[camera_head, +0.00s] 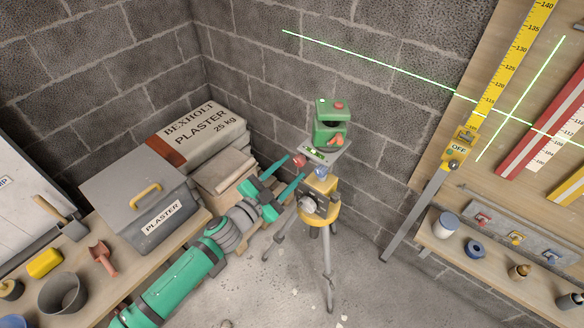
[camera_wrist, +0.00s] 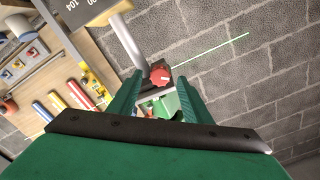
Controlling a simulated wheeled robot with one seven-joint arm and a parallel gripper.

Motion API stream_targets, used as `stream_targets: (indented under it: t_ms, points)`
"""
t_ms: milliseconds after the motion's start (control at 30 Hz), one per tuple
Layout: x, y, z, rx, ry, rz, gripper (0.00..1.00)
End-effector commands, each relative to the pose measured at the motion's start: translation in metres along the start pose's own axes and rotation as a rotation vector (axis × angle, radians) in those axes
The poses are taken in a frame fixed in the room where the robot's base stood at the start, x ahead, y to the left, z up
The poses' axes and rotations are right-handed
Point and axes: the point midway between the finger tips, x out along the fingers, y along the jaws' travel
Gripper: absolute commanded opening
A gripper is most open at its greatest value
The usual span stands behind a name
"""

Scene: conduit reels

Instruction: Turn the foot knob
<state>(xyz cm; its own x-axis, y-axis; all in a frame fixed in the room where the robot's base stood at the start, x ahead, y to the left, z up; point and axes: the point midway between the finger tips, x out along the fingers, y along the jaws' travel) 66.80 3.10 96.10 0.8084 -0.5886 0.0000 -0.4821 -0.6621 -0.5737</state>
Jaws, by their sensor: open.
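The green laser level (camera_head: 329,122) stands on a levelling plate (camera_head: 325,153) with a green bubble vial, on a yellow-headed tripod (camera_head: 320,190). A red foot knob (camera_head: 299,160) sits at the plate's left corner, and a blue knob (camera_head: 321,172) sits below the plate. My gripper (camera_head: 294,167) reaches in from the left, its two green fingers open around the line to the red knob. In the wrist view the red knob (camera_wrist: 160,76) shows in the gap between the fingertips (camera_wrist: 160,82). I cannot tell whether either finger touches it.
A grey plaster box (camera_head: 140,196) and a plaster bag (camera_head: 205,135) stand on the left. A yellow staff (camera_head: 512,65) leans at the right near a shelf (camera_head: 500,275). A green laser line (camera_head: 380,68) crosses the block wall. Tripod legs (camera_head: 327,270) stand on the floor.

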Motion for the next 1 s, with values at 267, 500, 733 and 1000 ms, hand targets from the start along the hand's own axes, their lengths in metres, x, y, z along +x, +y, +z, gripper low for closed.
stream_targets:
  t_ms: [267, 500, 733, 1000]
  points:
    - [-0.051, -0.001, 0.001, 0.001, -0.004, -0.003, 0.45]
    - [-0.082, -0.001, 0.000, 0.001, -0.001, -0.001, 0.45]
    - [-0.090, 0.000, 0.000, 0.000, 0.000, 0.000, 0.45]
    - [-0.090, 0.000, 0.000, 0.000, 0.000, 0.000, 0.45]
